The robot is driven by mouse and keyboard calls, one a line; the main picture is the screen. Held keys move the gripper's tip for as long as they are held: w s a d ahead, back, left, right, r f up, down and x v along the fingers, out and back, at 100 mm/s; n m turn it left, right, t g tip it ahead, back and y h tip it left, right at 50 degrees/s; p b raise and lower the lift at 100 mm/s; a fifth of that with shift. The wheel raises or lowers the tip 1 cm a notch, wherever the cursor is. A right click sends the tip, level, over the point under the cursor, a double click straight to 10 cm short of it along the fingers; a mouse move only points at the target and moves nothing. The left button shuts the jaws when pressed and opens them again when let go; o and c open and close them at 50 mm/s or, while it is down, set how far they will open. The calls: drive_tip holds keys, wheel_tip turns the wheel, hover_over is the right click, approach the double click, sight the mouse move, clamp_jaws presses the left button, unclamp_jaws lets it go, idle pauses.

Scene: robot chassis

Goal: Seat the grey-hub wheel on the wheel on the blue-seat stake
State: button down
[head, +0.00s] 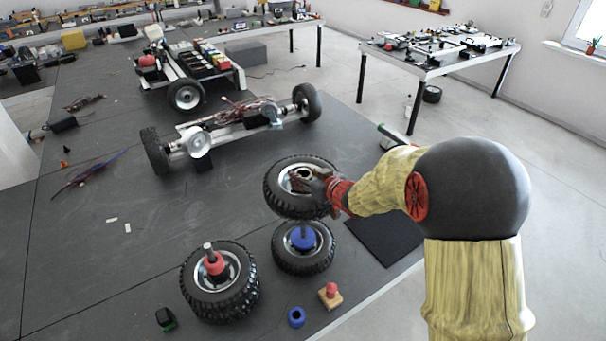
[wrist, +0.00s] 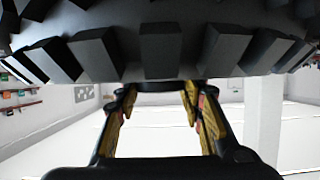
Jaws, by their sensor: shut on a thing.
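The grey-hub wheel (head: 285,204) is held in my gripper (head: 308,181), tilted only slightly, above the wheel on the blue-seat stake (head: 283,265). The stake and its blue seat (head: 303,240) show in the lower wheel's centre, just below the held wheel. A gap separates the two wheels at the front. In the wrist view the held wheel's black treads (wrist: 160,45) fill the top, with my gripper's fingers (wrist: 160,110) reaching under them. The contact between fingers and hub is hidden there. Whether the stake's tip is inside the held hub cannot be told.
A wheel stack (head: 247,300) on a red-seat stake (head: 213,262) stands to the left. A blue ring (head: 297,317), a red-knobbed block (head: 330,295) and a green-black piece (head: 166,318) lie near the front edge. A chassis axle (head: 235,128) with wheels lies behind.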

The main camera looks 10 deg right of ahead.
sight(305, 228)
drive_tip(key=shift+w+f+b, duration=0.15)
drive_tip(key=shift+f+b, duration=7.95)
drive_tip(key=shift+f, duration=3.4)
drive_tip(key=shift+s+f+b, duration=0.2)
drive_tip(key=shift+f+b, duration=0.3)
drive_tip(key=shift+f, duration=0.4)
drive_tip(key=c, duration=1.1)
unclamp_jaws()
drive_tip(key=shift+f, duration=0.1)
drive_tip(key=shift+o, duration=0.2)
drive_tip(key=shift+s+f, duration=0.15)
drive_tip(key=shift+f, duration=0.1)
drive_tip(key=v, duration=1.2)
drive_tip(key=shift+r, duration=0.25)
